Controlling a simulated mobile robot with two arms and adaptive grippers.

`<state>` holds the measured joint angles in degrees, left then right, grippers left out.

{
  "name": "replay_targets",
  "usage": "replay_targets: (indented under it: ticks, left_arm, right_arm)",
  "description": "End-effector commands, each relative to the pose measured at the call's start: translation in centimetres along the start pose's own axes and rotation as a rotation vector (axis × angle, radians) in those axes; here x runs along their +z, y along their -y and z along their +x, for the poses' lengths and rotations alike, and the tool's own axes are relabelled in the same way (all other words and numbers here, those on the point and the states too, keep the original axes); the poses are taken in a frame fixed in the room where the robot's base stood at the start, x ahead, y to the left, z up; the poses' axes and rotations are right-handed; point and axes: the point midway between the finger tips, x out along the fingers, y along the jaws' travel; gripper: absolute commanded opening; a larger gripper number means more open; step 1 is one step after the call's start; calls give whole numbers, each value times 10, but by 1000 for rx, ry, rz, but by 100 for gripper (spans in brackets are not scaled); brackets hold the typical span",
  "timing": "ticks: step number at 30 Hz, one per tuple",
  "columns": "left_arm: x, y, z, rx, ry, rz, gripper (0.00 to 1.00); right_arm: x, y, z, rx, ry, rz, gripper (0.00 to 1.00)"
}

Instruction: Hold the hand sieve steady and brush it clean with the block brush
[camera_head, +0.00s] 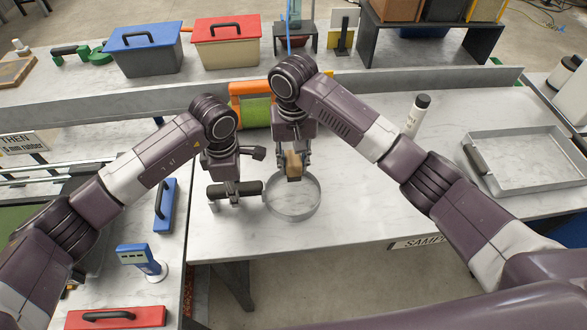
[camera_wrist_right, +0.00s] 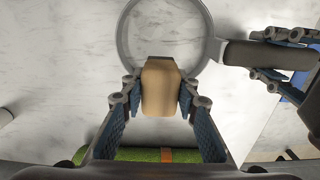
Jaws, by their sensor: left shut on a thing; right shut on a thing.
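The hand sieve (camera_head: 293,212) is a round grey metal ring with a dark handle (camera_head: 222,189) to its left, low over or on the white bench. My left gripper (camera_head: 232,192) is shut on the sieve's handle. My right gripper (camera_head: 293,170) is shut on the block brush (camera_head: 294,163), a tan block, at the sieve's far rim. In the right wrist view the brush (camera_wrist_right: 161,86) sits between the fingers, its dark end overlapping the sieve rim (camera_wrist_right: 211,50). Whether the brush touches the mesh cannot be told.
A green roll in an orange holder (camera_head: 251,102) stands behind my grippers. A white bottle with black cap (camera_head: 416,112) and a metal tray (camera_head: 530,160) are to the right. The bench between sieve and bottle is clear.

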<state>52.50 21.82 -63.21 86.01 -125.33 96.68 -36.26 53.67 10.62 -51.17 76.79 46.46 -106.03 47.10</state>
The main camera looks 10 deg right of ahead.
Motion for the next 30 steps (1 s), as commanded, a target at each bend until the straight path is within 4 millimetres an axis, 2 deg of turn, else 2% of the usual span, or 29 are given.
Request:
replay_targets:
  ticks: [6, 20, 30]
  left_arm:
    - [0, 0, 2, 0, -1, -1, 0]
    - [0, 0, 1, 0, -1, -1, 0]
    - [0, 0, 1, 0, -1, -1, 0]
  right_arm:
    - [0, 0, -17, 0, 0, -1, 9]
    - [0, 1, -23, -2, -1, -1, 9]
    - [0, 0, -48, -1, 0, -1, 9]
